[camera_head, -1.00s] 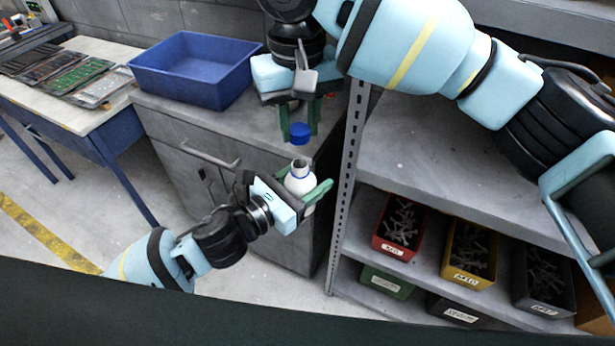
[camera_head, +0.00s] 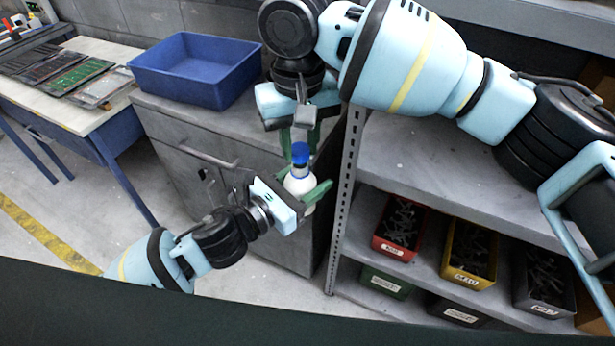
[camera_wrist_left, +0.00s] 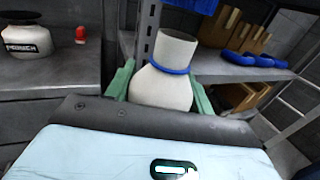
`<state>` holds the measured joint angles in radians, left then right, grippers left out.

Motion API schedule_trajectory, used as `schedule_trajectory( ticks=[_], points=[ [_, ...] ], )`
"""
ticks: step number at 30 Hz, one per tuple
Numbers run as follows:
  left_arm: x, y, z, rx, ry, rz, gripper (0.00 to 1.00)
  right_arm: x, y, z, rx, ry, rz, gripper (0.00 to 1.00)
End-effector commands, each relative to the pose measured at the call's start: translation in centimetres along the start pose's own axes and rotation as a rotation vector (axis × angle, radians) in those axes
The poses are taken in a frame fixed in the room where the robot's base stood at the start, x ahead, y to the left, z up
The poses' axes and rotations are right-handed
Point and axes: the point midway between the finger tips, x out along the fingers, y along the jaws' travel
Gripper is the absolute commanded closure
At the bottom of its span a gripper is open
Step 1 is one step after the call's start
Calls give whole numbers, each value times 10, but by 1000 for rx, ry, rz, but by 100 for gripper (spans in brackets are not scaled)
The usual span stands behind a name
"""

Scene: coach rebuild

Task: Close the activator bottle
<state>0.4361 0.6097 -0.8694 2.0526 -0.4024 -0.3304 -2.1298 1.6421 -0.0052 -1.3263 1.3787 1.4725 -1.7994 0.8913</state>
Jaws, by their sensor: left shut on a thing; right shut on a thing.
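The white activator bottle (camera_head: 299,184) is upright in my left gripper (camera_head: 306,193), whose green fingers are shut around its body. In the left wrist view the bottle (camera_wrist_left: 160,90) shows an open neck with a blue ring below it. My right gripper (camera_head: 301,146) points down from above and is shut on the blue cap (camera_head: 300,154). The cap also shows at the top edge of the left wrist view (camera_wrist_left: 190,6), cut off by the frame. There it is above the neck and slightly to its right, with a small gap between them.
A blue bin (camera_head: 195,70) stands on the grey cabinet behind. A metal shelf (camera_head: 440,160) with several labelled bins is at right. The left wrist view shows a white container with a black label (camera_wrist_left: 27,40) and a small red object (camera_wrist_left: 81,34) on a grey surface.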

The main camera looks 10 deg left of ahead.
Motion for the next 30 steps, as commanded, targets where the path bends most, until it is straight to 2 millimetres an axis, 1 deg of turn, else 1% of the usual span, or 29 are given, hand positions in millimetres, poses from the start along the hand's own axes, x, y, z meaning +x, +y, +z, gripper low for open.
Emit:
schedule_trajectory(
  ticks=[17,30],
  points=[
    [0,0,1,1,-2,0,88,0,0,1,0,1,0,92],
    [0,0,1,1,-2,0,88,18,0,1,0,1,0,92]
  ],
)
